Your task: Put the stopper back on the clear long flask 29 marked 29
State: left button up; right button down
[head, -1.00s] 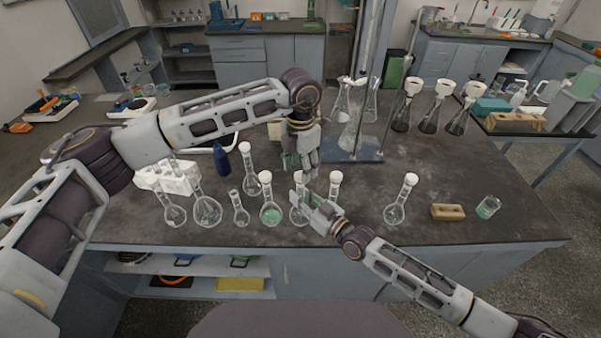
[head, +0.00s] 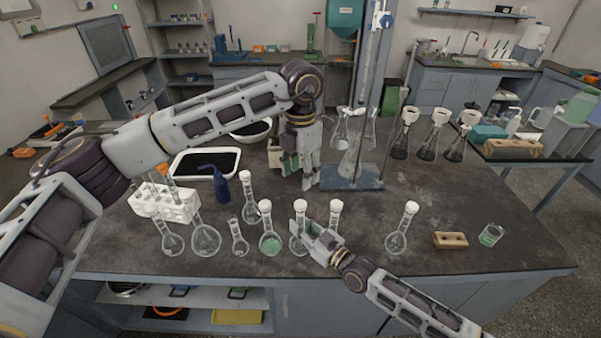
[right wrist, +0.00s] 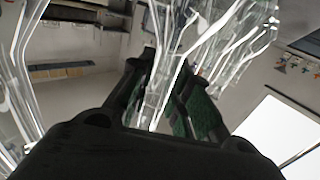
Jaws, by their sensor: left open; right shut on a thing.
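Several clear long-necked flasks stand in a loose row on the dark bench; I cannot read a number 29 on any. My right gripper (head: 308,236) is shut, at the neck of a clear flask (head: 300,246). In the right wrist view its green-padded fingers close around a clear glass neck (right wrist: 155,95). White tops show on this flask, on one with green contents (head: 269,244), on one behind (head: 248,210) and on one at the right (head: 397,242). Flasks at the left (head: 206,240) look open. My left gripper (head: 308,180) points down, open, behind the row. I see no loose stopper.
A blue wash bottle (head: 221,187), a white tube rack (head: 172,207) and a black-lined white tray (head: 190,172) are at the left. A blue-based stand (head: 352,184) is behind. A wooden block (head: 450,240) and small beaker (head: 490,235) are at the right.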

jog(key=c, duration=1.3)
grip_release()
jog(key=shift+o, duration=0.2)
jog(key=shift+s+d, duration=0.1)
jog(key=v, duration=1.1)
jog(key=shift+s+d, duration=0.25)
